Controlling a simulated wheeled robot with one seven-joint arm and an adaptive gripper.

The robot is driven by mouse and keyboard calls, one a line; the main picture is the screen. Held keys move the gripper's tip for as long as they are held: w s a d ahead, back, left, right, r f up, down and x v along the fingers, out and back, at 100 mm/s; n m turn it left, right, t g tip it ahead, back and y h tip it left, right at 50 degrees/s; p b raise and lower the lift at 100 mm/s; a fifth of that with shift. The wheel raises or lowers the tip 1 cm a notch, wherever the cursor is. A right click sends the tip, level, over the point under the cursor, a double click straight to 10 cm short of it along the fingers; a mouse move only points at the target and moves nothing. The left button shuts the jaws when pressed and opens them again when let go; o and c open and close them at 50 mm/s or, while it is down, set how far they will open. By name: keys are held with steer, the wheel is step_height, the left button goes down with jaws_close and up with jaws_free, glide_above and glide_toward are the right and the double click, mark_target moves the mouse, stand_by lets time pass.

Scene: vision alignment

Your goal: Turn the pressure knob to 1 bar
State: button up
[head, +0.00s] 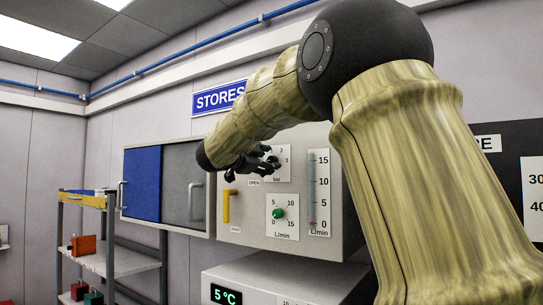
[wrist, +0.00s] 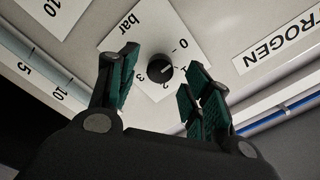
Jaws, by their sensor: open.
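The pressure knob (wrist: 160,68) is a small round black knob on a white "bar" plate (wrist: 150,32), seen in the wrist view. A pale pointer mark shows on its right side. The 0, 2 and 3 of the scale are readable around it; the mark's exact reading is hard to tell. My gripper (wrist: 162,73) is open, with one green-padded finger left of the knob and the other right of it. Whether either finger touches the knob cannot be told. In the head view my gripper (head: 262,161) is in front of the bar plate (head: 284,172) and hides the knob.
On the same panel are a yellow handle (head: 227,206), a green L/min knob (head: 279,213) and a vertical flow gauge (head: 318,192). A blue and grey cabinet (head: 142,184) is to the left. A unit showing 5 °C (head: 224,295) stands below.

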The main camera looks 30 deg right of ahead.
mark_target(270, 161)
steer(key=shift+p+x, duration=0.55)
steer(key=shift+x, duration=1)
steer(key=shift+c, duration=0.3)
steer(key=shift+f, duration=0.1)
steer(key=c, duration=1)
